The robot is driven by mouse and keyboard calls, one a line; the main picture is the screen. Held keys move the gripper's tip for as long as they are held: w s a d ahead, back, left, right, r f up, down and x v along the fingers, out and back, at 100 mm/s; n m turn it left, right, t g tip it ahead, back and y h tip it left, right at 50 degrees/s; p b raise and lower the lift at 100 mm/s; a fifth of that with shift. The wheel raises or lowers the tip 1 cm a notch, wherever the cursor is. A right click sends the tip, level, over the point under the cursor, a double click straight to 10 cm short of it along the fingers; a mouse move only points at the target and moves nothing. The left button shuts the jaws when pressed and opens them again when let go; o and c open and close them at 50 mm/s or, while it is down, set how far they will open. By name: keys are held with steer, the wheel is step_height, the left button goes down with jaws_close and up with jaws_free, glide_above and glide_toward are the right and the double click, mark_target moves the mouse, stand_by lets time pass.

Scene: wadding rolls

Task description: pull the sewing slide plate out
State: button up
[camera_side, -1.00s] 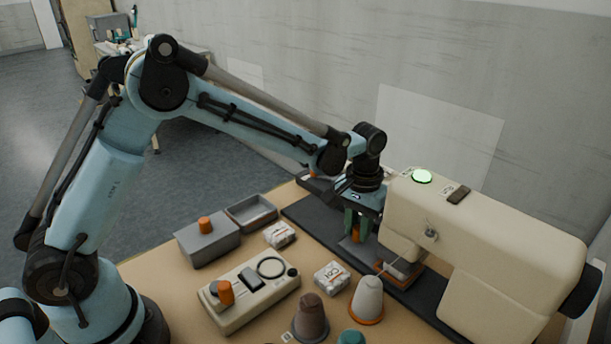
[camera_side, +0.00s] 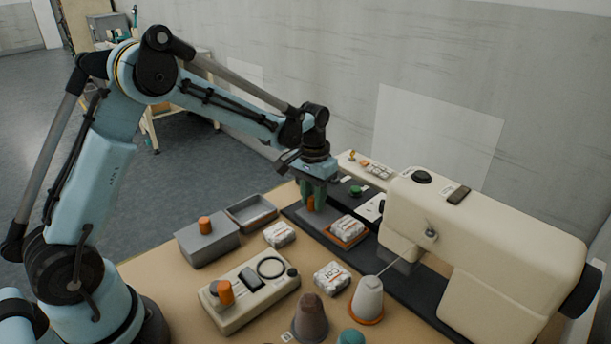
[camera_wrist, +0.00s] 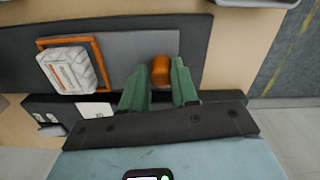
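The slide plate is a grey plate (camera_wrist: 118,50) with an orange knob (camera_wrist: 161,69) at one end and an orange-rimmed holder (camera_wrist: 98,62) at the other. A white wrapped wadding roll (camera_wrist: 68,70) sits in the holder. In the side view the plate lies on the dark base, with the roll (camera_side: 347,228) in the open to the left of the sewing machine head (camera_side: 425,205). My gripper (camera_side: 312,204) has its green fingers on both sides of the knob and is shut on it. The fingers partly hide the knob.
Two more wrapped rolls (camera_side: 280,234) (camera_side: 331,278) lie on the table. A control box (camera_side: 248,290), a grey box with an orange knob (camera_side: 208,243), a grey tray (camera_side: 251,212) and thread cones (camera_side: 310,318) (camera_side: 367,300) stand in front. A cream panel (camera_side: 352,175) is behind.

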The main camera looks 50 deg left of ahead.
steer(key=o, duration=0.4)
steer(key=shift+c, duration=0.2)
step_height(320, 180, up, 12)
stand_by(0.4)
steer(key=s+d+m+t, duration=0.1)
steer(key=s+d+t, duration=0.1)
steer(key=s, duration=0.6)
steer(key=s+d+t, duration=0.2)
steer(key=s+t, duration=0.3)
steer(key=s, duration=0.4)
steer(key=shift+f+m, duration=0.4)
steer(key=shift+f, duration=0.05)
